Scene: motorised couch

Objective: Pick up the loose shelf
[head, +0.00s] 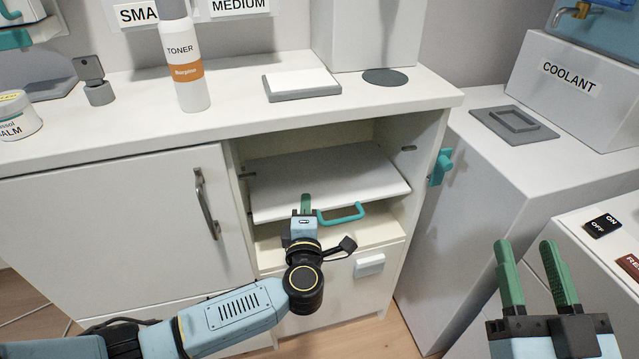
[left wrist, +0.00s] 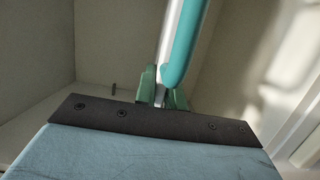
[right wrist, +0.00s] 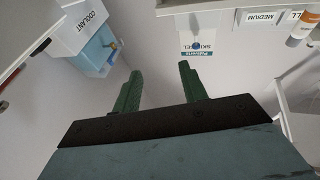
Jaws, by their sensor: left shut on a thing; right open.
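The loose shelf (head: 325,178) is a white board inside the open cabinet compartment, tilted, with a teal handle (head: 341,215) on its front edge. My left gripper (head: 306,205) is at the shelf's front edge, left of the handle. In the left wrist view its green fingers (left wrist: 162,90) are shut on the shelf's thin edge, with the teal handle (left wrist: 184,45) close beside them. The shelf's far edge reaches back into the compartment. My right gripper (head: 530,272) is open and empty at the lower right, away from the cabinet; its spread fingers also show in the right wrist view (right wrist: 160,90).
The cabinet's closed left door (head: 120,235) and a drawer front (head: 335,290) border the compartment. A teal latch (head: 440,167) sits on the right side wall. Small pegs (head: 408,148) show on the inner walls. The toner bottle (head: 185,60) stands on the countertop.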

